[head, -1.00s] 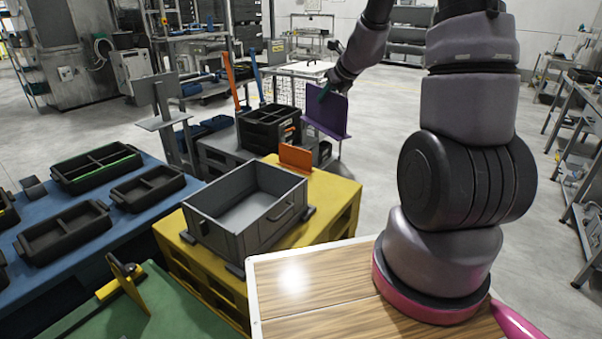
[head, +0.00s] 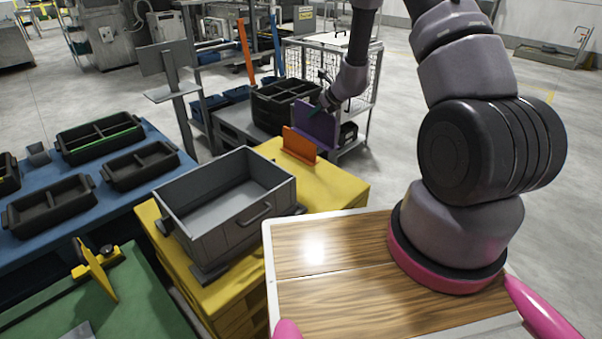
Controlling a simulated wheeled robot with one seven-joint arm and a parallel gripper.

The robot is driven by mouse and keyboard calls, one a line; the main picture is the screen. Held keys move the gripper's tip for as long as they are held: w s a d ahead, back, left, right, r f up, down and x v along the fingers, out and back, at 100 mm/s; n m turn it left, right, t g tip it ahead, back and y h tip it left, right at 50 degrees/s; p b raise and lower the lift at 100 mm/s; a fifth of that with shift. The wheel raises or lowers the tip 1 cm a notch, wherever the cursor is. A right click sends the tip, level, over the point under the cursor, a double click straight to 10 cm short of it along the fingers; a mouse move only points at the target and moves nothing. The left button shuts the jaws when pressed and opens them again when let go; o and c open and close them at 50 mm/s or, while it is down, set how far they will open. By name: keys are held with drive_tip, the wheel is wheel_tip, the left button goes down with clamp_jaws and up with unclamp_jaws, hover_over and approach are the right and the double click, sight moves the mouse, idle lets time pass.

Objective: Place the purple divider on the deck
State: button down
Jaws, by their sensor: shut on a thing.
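The purple divider (head: 319,128) is a flat upright panel, held in my gripper (head: 317,110) by its upper part. It shows just behind and to the right of the orange divider (head: 298,145), which stands upright on the yellow deck (head: 338,184). The purple divider's lower edge is close to the deck's far edge. I cannot tell whether it touches the deck. My gripper is small in the view and its fingers are partly hidden.
A grey open crate (head: 225,205) stands on the yellow deck, left of the orange divider. Black bins (head: 285,100) stand behind. A blue table (head: 100,220) with black trays is at left, and a green table (head: 150,305) is in front of it.

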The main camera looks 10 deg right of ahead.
drive_tip(key=a+f, duration=0.2)
drive_tip(key=f, duration=0.9)
drive_tip(key=a+f+n, duration=0.1)
drive_tip(key=f, duration=1.1)
drive_tip(key=shift+a+g+y, duration=0.3)
drive_tip(key=shift+a+y, duration=0.05)
drive_tip(key=shift+y, duration=0.05)
drive_tip(key=shift+w+f, duration=0.1)
drive_tip(key=shift+f, duration=0.05)
drive_tip(key=c, duration=0.9)
unclamp_jaws()
